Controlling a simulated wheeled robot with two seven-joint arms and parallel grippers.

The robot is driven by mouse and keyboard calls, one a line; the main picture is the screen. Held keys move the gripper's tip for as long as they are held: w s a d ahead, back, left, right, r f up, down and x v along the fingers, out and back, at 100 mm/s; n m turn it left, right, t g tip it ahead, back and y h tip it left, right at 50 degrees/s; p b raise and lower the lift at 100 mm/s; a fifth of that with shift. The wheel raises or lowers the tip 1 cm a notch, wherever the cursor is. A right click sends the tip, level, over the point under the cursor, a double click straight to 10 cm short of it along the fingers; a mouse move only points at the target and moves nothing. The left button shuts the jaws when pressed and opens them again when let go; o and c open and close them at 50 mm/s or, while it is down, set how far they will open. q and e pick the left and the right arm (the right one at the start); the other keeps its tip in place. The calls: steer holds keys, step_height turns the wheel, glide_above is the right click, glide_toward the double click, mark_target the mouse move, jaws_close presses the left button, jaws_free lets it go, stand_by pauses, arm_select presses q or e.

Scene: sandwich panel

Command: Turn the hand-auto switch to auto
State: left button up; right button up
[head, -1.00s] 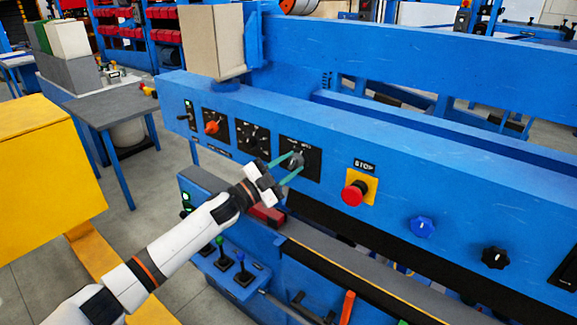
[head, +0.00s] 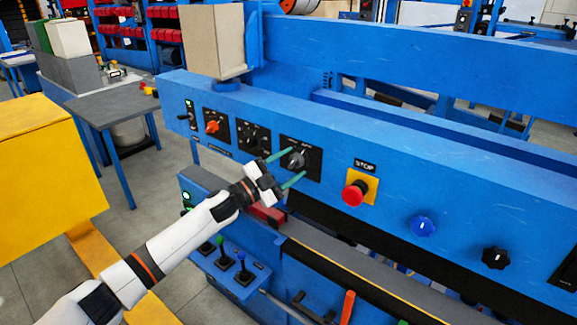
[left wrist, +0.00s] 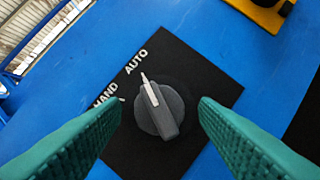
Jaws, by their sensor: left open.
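The hand-auto switch (head: 296,160) is a dark grey knob on a black square plate (head: 315,163) on the blue panel. In the left wrist view the knob (left wrist: 160,110) has a white pointer line, which points up and slightly left, toward the word AUTO. HAND is lower left, partly covered by a finger. My left gripper (head: 298,162) is open, its green fingers spread on either side of the knob. In the left wrist view the gripper (left wrist: 160,102) shows a clear gap between each finger and the knob. My right gripper is not in view.
A red stop button (head: 353,194) on a yellow plate sits right of the switch. Blue (head: 422,226) and black (head: 496,257) knobs are further right. A red switch (head: 213,127) and another black plate (head: 253,137) lie left. Levers (head: 240,272) stand below my arm.

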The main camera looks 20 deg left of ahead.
arm_select(q)
steer(key=b+v, duration=0.3)
steer(key=v, duration=0.9)
steer(key=shift+b, duration=0.4)
